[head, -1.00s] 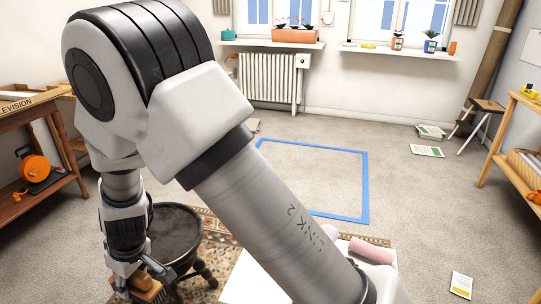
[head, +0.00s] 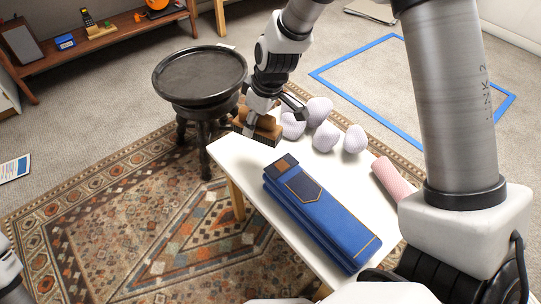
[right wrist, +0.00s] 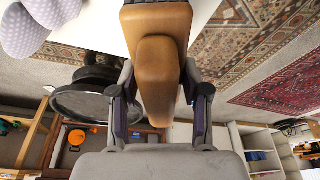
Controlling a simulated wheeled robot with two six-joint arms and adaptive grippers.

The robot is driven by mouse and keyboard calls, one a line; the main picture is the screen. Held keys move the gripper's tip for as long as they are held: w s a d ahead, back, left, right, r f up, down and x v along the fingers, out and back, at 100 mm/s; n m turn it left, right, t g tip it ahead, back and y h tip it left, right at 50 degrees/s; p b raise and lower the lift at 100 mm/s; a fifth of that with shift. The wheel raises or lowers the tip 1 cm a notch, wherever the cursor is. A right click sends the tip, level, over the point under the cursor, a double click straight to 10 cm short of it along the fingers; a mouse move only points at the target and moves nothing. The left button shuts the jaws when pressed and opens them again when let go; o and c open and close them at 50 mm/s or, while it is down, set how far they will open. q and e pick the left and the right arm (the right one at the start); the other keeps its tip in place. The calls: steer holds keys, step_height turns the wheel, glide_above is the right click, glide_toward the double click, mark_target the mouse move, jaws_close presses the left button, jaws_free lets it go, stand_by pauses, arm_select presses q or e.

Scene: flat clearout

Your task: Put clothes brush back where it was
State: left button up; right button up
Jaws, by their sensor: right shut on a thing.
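The clothes brush (head: 268,134) is a brown wooden block with a raised grip, at the far left corner of the white table (head: 232,151). My right gripper (head: 262,112) is shut on it from above. In the right wrist view the brush (right wrist: 158,75) sits between the two fingers (right wrist: 155,110), with the white tabletop behind its far end. I cannot tell whether the brush touches the table. The gripper hides part of it. My left gripper is not in view; only a bit of my left arm shows at the left edge.
A round black stool (head: 200,75) stands just left of the brush. Folded blue cloth (head: 318,215), several pale lilac bundles (head: 325,137) and a pink roll (head: 391,178) lie on the table. A patterned rug (head: 130,215) lies below. A blue floor outline (head: 340,88) is behind.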

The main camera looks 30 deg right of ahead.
step_height(320, 180, down, 10)
steer(key=b, duration=0.5)
steer(key=shift+f, duration=0.25)
steer(key=shift+r, duration=0.2)
steer(key=shift+c, duration=0.5)
steer(key=shift+f+b, duration=0.25)
steer(key=shift+b, duration=0.05)
steer(key=o, duration=1.2)
steer(key=shift+r, duration=0.15)
